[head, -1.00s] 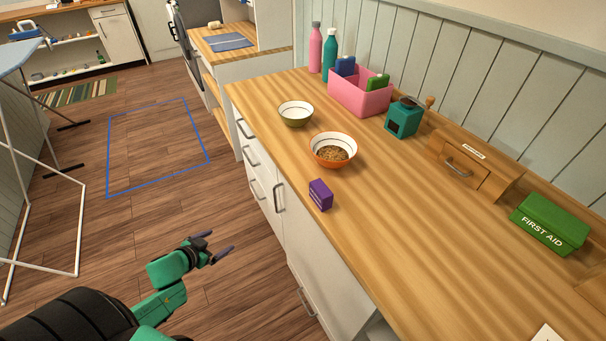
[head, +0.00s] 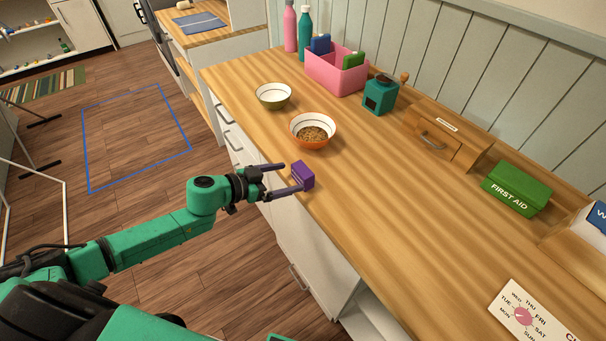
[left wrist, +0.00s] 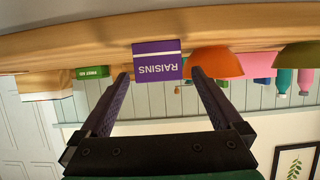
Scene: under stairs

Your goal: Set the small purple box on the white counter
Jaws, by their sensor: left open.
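The small purple box (head: 302,175) stands near the front edge of the wooden-topped counter (head: 400,230), which has white fronts. In the left wrist view, the box (left wrist: 158,60) shows upside down, with the word RAISINS on it. My left gripper (head: 289,177) is open at the counter's edge, its fingers pointing at the box. In the left wrist view the box lies ahead, between the lines of the two fingers (left wrist: 160,80). In the head view one finger overlaps the box's near side; I cannot tell whether they touch. My right gripper is not in view.
An orange bowl of brown food (head: 312,131) stands just behind the box, with a green bowl (head: 273,96) farther left. A pink bin (head: 335,72), a teal grinder (head: 380,95), a wooden drawer box (head: 447,137) and a green first aid box (head: 516,188) line the wall. Counter right of the purple box is clear.

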